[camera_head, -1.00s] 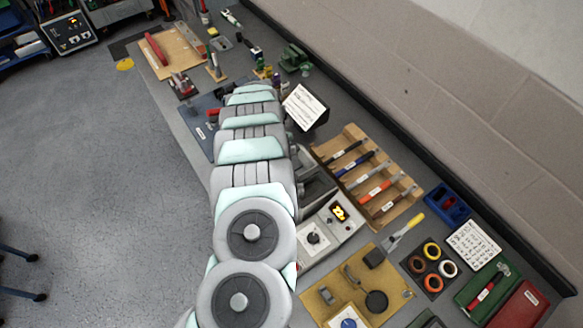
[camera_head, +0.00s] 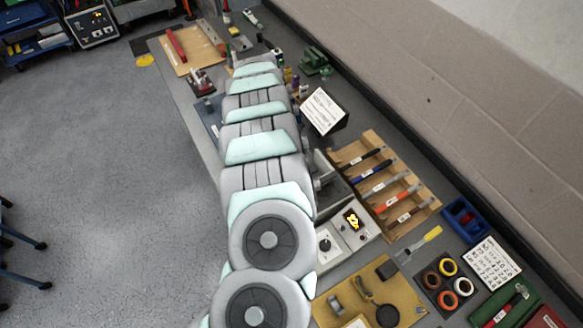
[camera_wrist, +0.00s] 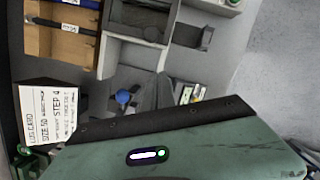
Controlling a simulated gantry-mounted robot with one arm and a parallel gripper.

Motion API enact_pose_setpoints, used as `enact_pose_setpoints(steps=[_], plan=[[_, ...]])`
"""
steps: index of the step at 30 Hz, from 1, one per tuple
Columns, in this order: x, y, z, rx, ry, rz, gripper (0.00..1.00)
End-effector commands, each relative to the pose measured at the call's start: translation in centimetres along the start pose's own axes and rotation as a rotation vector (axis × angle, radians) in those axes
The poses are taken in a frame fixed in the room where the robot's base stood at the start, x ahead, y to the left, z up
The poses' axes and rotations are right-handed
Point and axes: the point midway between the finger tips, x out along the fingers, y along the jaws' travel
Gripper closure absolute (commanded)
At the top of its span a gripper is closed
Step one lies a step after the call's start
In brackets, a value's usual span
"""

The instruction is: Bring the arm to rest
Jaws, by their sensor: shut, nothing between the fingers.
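My arm, with grey and mint-green links, runs over the workbench (camera_head: 185,98) from the bottom centre of the head view towards the far end. Its end is hidden there behind its own links. In the wrist view the dark green housing of my gripper fills the lower part, with a small lit strip on it. My gripper (camera_wrist: 160,92) shows beyond the housing's dark edge as narrow grey finger shapes, close together, with nothing seen held between them.
A white-faced card stand (camera_head: 325,109) and a wooden rack (camera_head: 424,203) of tools stand right of my arm. A green vise (camera_head: 317,62) stands farther back. Open floor lies left.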

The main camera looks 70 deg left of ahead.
Motion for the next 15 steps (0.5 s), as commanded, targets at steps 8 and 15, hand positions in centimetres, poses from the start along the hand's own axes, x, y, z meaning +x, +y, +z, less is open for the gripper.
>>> enact_pose_setpoints(steps=[8, 15], plan=[[-4.2, 0.1, 0.0, 0.002, 0.000, 0.001, 1.00], [-5.2, 0.0, 0.0, 0.000, 0.001, 0.000, 1.00]])
